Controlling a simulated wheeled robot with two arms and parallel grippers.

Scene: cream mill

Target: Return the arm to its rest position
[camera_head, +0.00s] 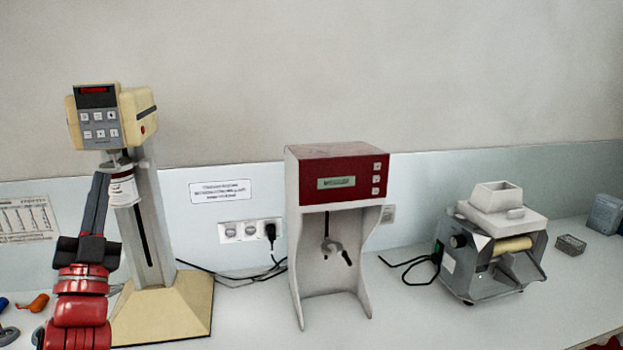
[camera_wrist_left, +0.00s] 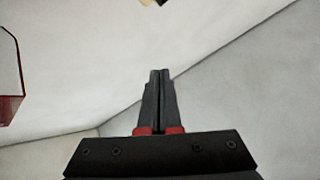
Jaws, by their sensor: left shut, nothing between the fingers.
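My left arm (camera_head: 80,305), red with a dark wrist, comes up from the bottom left in the head view. My left gripper (camera_head: 102,180) points upward in front of the cream mixer stand (camera_head: 148,215), near the white labelled part (camera_head: 123,187) under its head. Whether it touches that part cannot be told. In the left wrist view the two dark fingers (camera_wrist_left: 160,75) lie together with nothing between them. My right gripper is not in view.
A red and white device (camera_head: 337,180) stands mid-bench. A grey machine with a roller (camera_head: 490,245) stands right, beside a small wire basket (camera_head: 570,245) and blue-grey boxes (camera_head: 606,214). An orange object (camera_head: 38,303) lies at the left. The bench front between the devices looks clear.

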